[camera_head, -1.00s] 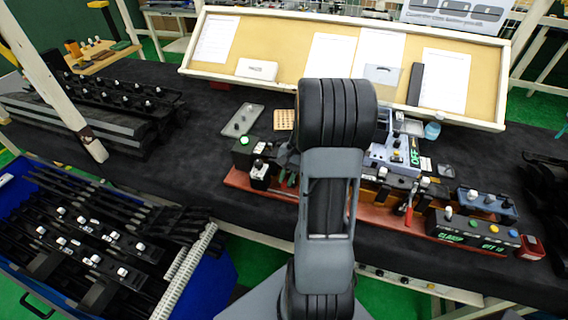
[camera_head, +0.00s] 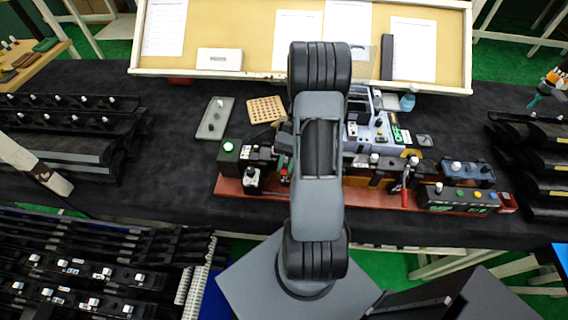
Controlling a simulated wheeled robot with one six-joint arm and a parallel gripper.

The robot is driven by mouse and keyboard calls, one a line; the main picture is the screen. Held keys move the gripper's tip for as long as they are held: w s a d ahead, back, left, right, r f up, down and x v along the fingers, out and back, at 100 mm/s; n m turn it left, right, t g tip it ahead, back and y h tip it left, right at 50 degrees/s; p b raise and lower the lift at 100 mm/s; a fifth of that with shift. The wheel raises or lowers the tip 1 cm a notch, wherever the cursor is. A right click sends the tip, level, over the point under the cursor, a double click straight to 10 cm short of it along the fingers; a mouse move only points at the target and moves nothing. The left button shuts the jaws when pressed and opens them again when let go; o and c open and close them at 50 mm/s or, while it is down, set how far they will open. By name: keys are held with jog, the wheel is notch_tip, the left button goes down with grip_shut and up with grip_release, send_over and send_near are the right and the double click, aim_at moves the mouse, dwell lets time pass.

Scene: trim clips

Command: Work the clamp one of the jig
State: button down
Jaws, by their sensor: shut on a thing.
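The jig is a long red-brown base (camera_head: 229,187) on the black-covered bench. At its left end is a dark box with a lit green button (camera_head: 228,146). A clamp with a red handle (camera_head: 405,197) stands upright on the right part of the jig. Another clamp's dark parts (camera_head: 262,153) show at the left, next to my arm. My gripper (camera_head: 284,161) is mostly hidden behind my arm; only a bit of it shows at the left side, at the jig. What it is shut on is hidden.
A control box with coloured buttons (camera_head: 459,199) is at the jig's right end. A grey tray (camera_head: 214,118) and a holed wooden block (camera_head: 267,109) lie behind the jig. Black trim racks stand left (camera_head: 60,150) and right (camera_head: 545,165). A pinboard (camera_head: 245,30) closes the back.

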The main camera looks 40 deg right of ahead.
jog(key=shift+w+r, duration=0.1)
dwell(0.5)
jog(key=c, duration=1.1)
grip_release()
jog(key=shift+d, duration=0.15)
jog(key=shift+b+v, duration=1.2)
jog(key=shift+v, duration=2.5)
